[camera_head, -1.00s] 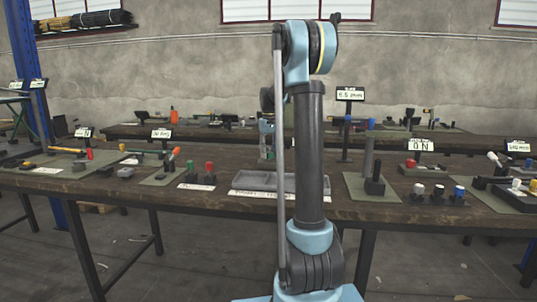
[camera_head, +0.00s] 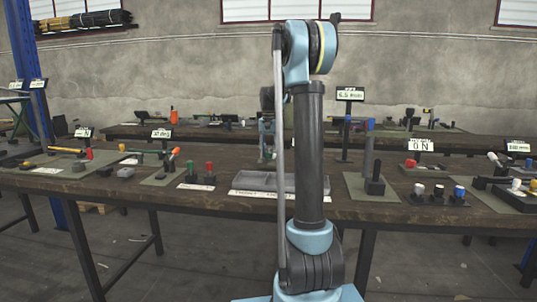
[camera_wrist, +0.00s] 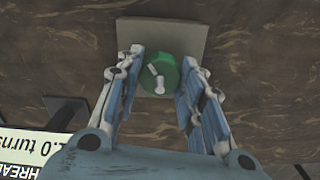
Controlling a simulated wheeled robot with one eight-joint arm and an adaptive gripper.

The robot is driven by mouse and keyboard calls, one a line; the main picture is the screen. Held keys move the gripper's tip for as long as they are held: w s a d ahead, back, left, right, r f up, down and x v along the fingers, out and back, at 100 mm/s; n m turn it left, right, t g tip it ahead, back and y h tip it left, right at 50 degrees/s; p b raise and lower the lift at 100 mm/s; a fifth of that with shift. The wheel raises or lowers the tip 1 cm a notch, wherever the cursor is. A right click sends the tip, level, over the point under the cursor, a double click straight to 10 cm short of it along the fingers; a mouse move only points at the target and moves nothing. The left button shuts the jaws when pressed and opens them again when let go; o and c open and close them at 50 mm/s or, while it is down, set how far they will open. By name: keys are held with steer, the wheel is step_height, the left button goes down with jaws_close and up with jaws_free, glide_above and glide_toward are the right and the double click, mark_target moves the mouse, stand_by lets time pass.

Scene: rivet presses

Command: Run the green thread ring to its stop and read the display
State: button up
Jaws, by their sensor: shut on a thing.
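The green thread ring (camera_wrist: 158,74) is round, with a white pointer-like piece across its top, and sits at a square grey plate (camera_wrist: 185,38) in the wrist view. My gripper (camera_wrist: 157,78) has its two fingers on either side of the ring and is shut on it. A white display (camera_wrist: 35,146) at the lower left of the wrist view shows "THREAD" and what looks like "1.0 turns"; the left edge cuts it off and my gripper is close to it. In the head view my arm hides the ring and most of my gripper.
A long wooden bench (camera_head: 120,190) bears several stations. A grey tray (camera_head: 260,183) lies partly behind my arm. To the right stand a post on a green mat (camera_head: 358,190), a "0 N" display (camera_head: 420,145) and several coloured-topped parts. A second bench stands behind.

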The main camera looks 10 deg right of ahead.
steer(key=shift+w, duration=0.2)
steer(key=shift+r, duration=0.1)
steer(key=o, duration=1.1)
steer(key=shift+s, duration=0.1)
step_height(320, 180, up, 12)
steer(key=shift+f, duration=0.1)
